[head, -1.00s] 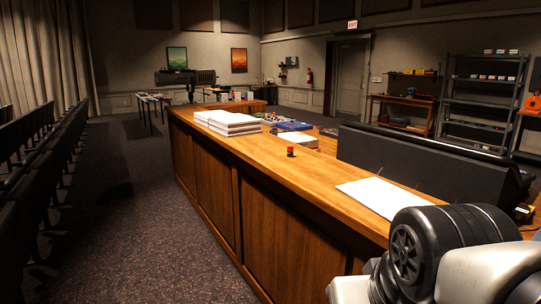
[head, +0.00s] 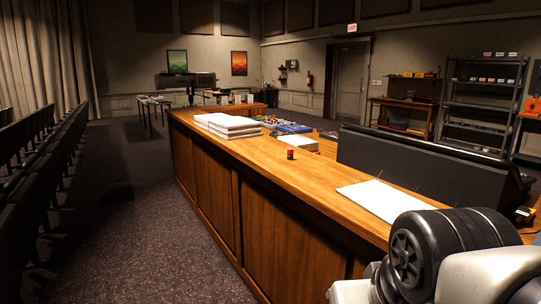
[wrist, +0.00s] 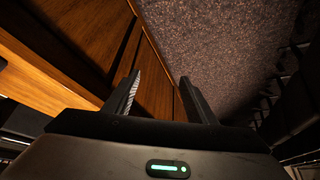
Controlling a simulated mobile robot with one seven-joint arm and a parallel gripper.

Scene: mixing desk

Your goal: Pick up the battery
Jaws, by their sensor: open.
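A small red object with a dark part (head: 290,154) stands upright on the wooden desk, near its left edge. It may be the battery, but it is too small to be sure. My gripper (wrist: 160,82) shows in the wrist view with its two fingers apart and nothing between them. It hangs over the desk's wood panel side and the carpet, away from the red object. In the head view only part of my arm shows, at the lower right, and the fingers are out of view.
The wooden desk (head: 240,167) runs from the front right to the back. White paper (head: 385,199) lies near my arm, and a paper stack (head: 228,125) lies farther back. A long dark console (head: 425,172) borders the right side. Dark seats (head: 42,175) line the left, with open carpet between.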

